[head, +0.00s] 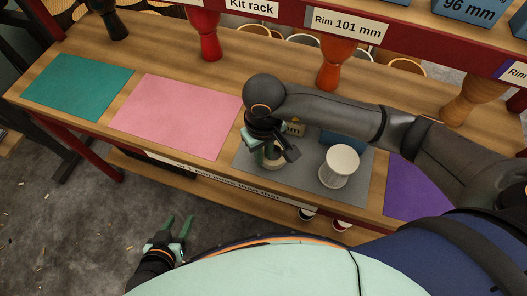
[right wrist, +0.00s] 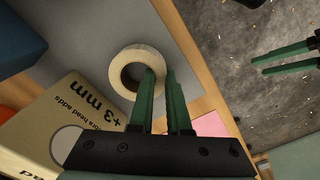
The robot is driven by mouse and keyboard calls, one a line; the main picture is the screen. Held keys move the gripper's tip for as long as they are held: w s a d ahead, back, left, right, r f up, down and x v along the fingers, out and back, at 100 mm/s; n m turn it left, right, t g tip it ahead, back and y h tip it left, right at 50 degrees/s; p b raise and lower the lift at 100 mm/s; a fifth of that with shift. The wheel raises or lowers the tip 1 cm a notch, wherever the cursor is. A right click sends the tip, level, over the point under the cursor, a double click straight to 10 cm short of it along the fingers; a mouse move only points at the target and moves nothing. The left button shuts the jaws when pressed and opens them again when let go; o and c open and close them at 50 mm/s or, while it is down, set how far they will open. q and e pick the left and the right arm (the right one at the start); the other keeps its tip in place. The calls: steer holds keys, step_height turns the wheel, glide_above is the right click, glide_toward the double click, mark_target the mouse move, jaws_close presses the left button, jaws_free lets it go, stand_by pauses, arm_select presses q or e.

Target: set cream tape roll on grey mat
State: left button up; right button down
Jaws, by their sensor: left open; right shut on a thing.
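The cream tape roll (right wrist: 121,72) is a pale ring at the front left of the grey mat (head: 310,188); in the head view the roll (head: 273,164) is partly hidden by my gripper. My right gripper (right wrist: 161,72) is shut on its wall, one finger at the hole and one outside. The roll is on or just above the mat; I cannot tell if it touches. The mat also shows in the right wrist view (right wrist: 95,25). My left gripper (head: 180,228) is open and empty, off the table's front edge.
On the grey mat stand a white spool-shaped thing (head: 340,162), a blue box (head: 345,140) and a cardboard "+3 mm" box (right wrist: 75,115). Pink (head: 180,115), teal (head: 78,87) and purple (head: 415,190) mats lie bare beside it. Goblet drums (head: 335,65) stand behind, under a labelled shelf.

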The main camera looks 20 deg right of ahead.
steer(key=shift+f, duration=0.1)
steer(key=c, duration=1.3)
jaws_free()
steer(key=shift+f+b, duration=0.1)
steer(key=shift+b, duration=0.2)
steer(key=shift+c, duration=0.2)
steer(key=o, duration=0.4)
steer(key=shift+o, duration=0.4)
steer(key=shift+r+p, duration=0.2)
steer(key=shift+p, duration=0.1)
steer(key=shift+r, duration=0.25)
arm_select(q)
steer(key=shift+f, duration=0.1)
arm_select(e)
step_height(320, 180, up, 12)
steer(key=shift+f, duration=0.2)
arm_select(q)
steer(key=shift+w, duration=0.15)
